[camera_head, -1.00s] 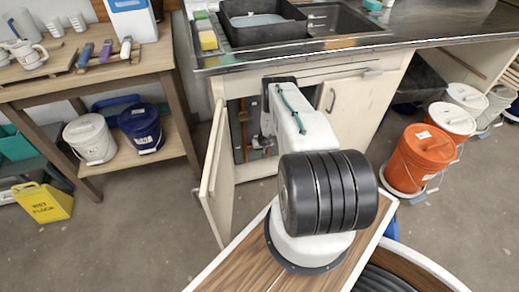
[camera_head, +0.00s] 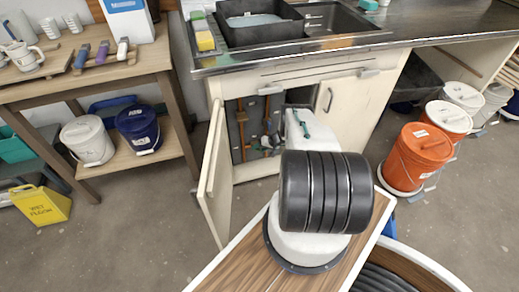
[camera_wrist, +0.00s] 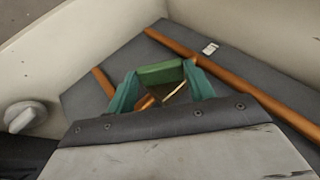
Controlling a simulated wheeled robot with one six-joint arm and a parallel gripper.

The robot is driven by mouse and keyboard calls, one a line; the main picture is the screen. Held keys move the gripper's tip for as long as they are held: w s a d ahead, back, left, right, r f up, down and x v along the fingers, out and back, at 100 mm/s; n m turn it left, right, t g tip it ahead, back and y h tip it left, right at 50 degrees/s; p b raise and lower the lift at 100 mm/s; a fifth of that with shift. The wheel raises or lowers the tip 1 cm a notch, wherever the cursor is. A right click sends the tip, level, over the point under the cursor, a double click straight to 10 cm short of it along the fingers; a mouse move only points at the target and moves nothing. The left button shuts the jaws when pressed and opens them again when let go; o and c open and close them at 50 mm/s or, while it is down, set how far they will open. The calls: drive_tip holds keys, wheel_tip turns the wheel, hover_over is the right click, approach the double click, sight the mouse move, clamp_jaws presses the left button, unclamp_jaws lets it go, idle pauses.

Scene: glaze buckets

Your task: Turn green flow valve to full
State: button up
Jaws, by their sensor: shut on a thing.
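The green valve handle (camera_wrist: 160,73) shows in the wrist view as a flat green bar in front of the copper pipes. My gripper (camera_wrist: 160,84), with teal fingers, is shut on it, one finger at each end of the bar. The valve body is largely hidden behind the handle and fingers.
The open cabinet door (camera_head: 216,172) stands left of my arm. Copper pipes (camera_wrist: 265,100) run along the cabinet's grey back panel (camera_wrist: 240,68). A white round knob (camera_wrist: 25,117) is at the left. An orange bucket (camera_head: 416,160) stands on the floor to the right.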

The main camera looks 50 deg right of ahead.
idle(0.5)
drive_tip(key=o, duration=1)
drive_tip(key=shift+s+d+r, duration=0.3)
drive_tip(key=shift+s+r, duration=0.05)
drive_tip(key=shift+r, duration=0.1)
drive_tip(key=v, duration=0.6)
drive_tip(key=shift+s+r, duration=0.1)
drive_tip(key=shift+s, duration=0.25)
